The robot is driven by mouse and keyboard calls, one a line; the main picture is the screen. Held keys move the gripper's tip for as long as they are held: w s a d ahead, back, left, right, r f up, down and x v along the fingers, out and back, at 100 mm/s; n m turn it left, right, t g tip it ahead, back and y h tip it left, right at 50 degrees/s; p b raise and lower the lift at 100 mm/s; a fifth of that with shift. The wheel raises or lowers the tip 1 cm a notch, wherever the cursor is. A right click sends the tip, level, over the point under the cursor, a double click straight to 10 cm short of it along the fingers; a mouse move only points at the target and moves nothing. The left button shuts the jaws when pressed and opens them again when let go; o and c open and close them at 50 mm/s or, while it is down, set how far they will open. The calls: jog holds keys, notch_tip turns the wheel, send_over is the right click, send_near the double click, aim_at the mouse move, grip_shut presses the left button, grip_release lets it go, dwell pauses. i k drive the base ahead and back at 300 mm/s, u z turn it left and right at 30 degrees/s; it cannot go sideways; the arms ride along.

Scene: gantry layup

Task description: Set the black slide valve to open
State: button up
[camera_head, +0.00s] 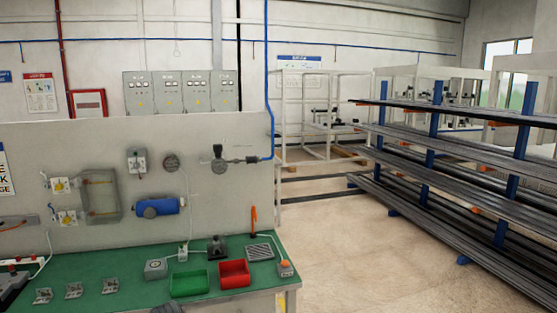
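A dark valve (218,152) is mounted on the grey wall panel, with a short pipe running right to a blue air line. It looks like the black slide valve, but it is small and its slide position cannot be read. A dark shape at the bottom edge, in front of the green bench, appears to be my gripper (168,307). It is cut off by the frame, and its fingers cannot be made out. It is well below the valve and apart from it.
The green-topped bench (135,270) stands before the panel (95,140). A green bin (189,284), a red bin (234,275) and a black device (217,247) sit on it. A blue cylinder (158,207) is on the panel. Open floor lies right, before a bar rack (435,125).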

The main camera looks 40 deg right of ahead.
aim_at(249, 159)
jog(key=z, duration=0.15)
jog(key=i, duration=1)
jog(key=u, duration=0.1)
